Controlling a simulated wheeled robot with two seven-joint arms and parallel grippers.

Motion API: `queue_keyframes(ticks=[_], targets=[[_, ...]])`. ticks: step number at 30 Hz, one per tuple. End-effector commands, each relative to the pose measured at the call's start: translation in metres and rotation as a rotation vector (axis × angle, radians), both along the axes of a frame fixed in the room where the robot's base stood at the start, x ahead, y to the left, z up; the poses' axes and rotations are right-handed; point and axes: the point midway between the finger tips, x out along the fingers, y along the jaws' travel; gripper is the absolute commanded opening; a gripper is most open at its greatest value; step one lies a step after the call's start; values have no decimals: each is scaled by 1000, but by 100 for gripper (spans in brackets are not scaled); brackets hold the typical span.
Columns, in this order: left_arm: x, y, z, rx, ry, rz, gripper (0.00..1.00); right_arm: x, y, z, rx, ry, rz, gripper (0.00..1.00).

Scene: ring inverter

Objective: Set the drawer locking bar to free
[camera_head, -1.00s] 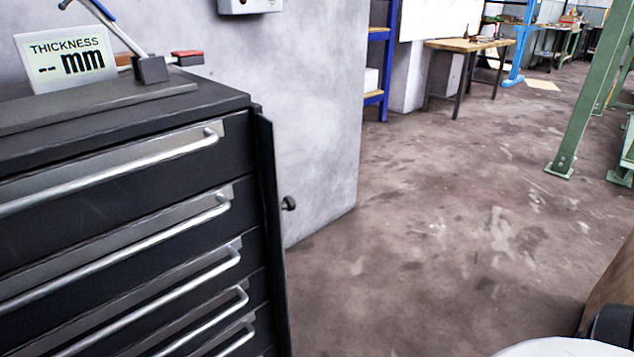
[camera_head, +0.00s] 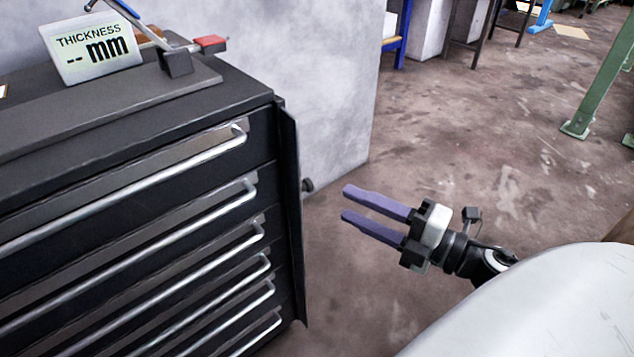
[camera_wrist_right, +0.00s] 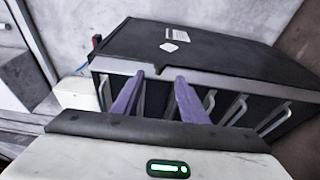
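The black drawer cabinet (camera_head: 150,115) fills the left of the head view, its drawers with long silver handles. The locking bar (camera_head: 292,215) is a tall dark strip at the cabinet's right front edge, standing out from the drawer fronts. A small dark knob (camera_head: 308,185) shows just right of it. My right gripper (camera_head: 346,203) has two purple fingers spread apart with nothing between them. It is right of the bar and looks apart from it. The right wrist view shows the same open fingers (camera_wrist_right: 160,76) before the cabinet (camera_wrist_right: 215,55) and its handles. My left gripper is not in view.
A thickness display (camera_head: 90,45) and a small device with a red part (camera_head: 211,43) stand on the cabinet top. A grey wall (camera_head: 320,80) is behind the cabinet. Open floor (camera_head: 480,130) lies to the right. A green post (camera_head: 605,80) stands at the far right.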

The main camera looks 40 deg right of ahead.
Motion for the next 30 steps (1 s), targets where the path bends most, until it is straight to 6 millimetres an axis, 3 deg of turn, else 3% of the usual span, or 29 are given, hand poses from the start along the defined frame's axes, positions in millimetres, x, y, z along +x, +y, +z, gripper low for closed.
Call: queue_keyframes(ticks=[9, 13, 18, 27, 30], targets=[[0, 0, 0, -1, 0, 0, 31, 57, 21, 1, 3, -4, 3, 40], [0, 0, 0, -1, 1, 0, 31, 73, 27, 1, 4, -3, 1, 40], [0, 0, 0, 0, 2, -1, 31, 83, 30, 0, 5, 0, -1, 40], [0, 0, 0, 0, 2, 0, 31, 85, 31, 0, 6, 1, -1, 40], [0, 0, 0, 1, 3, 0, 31, 84, 31, 0, 6, 1, -1, 23]])
